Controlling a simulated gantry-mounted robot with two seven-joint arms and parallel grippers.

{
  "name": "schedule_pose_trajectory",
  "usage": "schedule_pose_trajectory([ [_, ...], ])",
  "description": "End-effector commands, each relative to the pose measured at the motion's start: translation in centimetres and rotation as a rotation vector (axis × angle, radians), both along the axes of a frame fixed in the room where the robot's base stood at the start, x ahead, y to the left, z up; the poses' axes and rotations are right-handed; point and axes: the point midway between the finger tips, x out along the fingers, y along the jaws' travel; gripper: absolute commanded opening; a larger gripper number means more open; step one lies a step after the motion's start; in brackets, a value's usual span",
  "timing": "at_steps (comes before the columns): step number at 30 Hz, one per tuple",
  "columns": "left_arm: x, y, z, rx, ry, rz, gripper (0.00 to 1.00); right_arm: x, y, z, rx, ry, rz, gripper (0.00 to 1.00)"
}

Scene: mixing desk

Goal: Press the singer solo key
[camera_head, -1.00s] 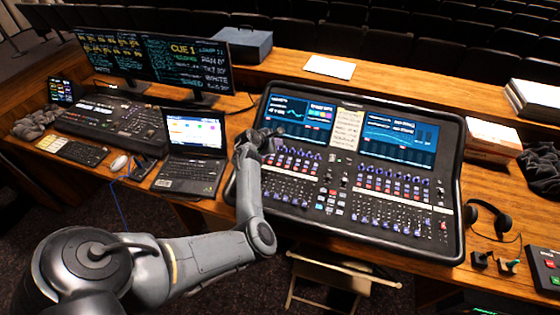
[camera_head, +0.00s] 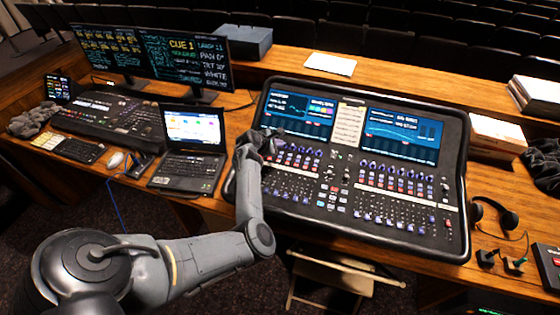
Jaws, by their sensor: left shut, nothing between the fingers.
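The mixing desk (camera_head: 335,213) lies on the wooden counter, with rows of small keys, knobs and faders below two lit screens. The singer solo key cannot be told apart from the other small keys at this size. My left gripper (camera_head: 272,139) is shut and empty, over the desk's upper left part, just below the left screen (camera_head: 299,115). Its fingertips are small here, and I cannot tell whether they touch the desk. The gripper hides a few keys at the left end of the upper rows. My right gripper is not in view.
A laptop (camera_head: 190,150) stands left of my left forearm. A lighting console (camera_head: 110,119) and monitors (camera_head: 155,58) are further left. Headphones (camera_head: 494,214) and small switches lie right of the desk. A cue sheet (camera_head: 349,126) sits between the screens.

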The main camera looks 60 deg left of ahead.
Motion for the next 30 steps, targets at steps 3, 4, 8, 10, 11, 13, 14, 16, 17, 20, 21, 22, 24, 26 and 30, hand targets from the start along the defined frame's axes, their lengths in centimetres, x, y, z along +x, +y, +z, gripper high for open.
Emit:
schedule_pose_trajectory([
  [3,0.1,0.1,-2.2,0.001,0.001,0.0,0.0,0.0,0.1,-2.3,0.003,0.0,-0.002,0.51],
  [4,0.1,0.2,-2.5,0.001,0.001,0.0,0.0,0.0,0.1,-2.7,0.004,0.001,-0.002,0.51],
  [8,0.2,0.3,-3.7,0.001,0.0,0.001,0.0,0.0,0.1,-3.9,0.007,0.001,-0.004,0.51],
  [10,0.3,0.3,-4.3,0.001,0.0,0.001,0.0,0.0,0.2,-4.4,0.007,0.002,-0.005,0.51],
  [11,0.3,0.4,-4.6,0.001,-0.001,0.001,0.0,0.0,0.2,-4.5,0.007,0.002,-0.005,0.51],
  [13,0.4,0.4,-5.0,0.001,-0.001,0.001,0.0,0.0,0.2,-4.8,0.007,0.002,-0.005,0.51],
  [14,0.4,0.4,-5.2,0.001,-0.001,0.001,0.0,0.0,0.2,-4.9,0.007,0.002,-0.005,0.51],
  [16,0.4,0.4,-5.4,0.001,-0.001,0.001,0.0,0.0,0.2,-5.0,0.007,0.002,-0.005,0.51],
  [17,0.4,0.4,-5.4,0.001,-0.001,0.001,0.0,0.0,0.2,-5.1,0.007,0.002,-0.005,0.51],
  [20,0.4,0.4,-5.5,0.001,-0.001,0.001,0.0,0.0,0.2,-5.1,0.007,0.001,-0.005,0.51],
  [21,0.4,0.4,-5.4,0.001,-0.001,0.001,0.0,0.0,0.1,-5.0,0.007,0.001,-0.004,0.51],
  [22,0.4,0.4,-5.4,0.001,-0.001,0.001,0.0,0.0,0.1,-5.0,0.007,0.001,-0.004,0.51],
  [24,0.4,0.4,-5.4,0.001,-0.001,0.001,0.0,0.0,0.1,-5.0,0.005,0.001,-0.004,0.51],
  [26,0.4,0.4,-5.4,0.001,-0.001,0.001,0.0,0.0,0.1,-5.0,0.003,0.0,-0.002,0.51],
  [30,0.4,0.4,-5.4,0.001,-0.001,0.001,0.0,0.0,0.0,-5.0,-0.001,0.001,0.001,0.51],
])
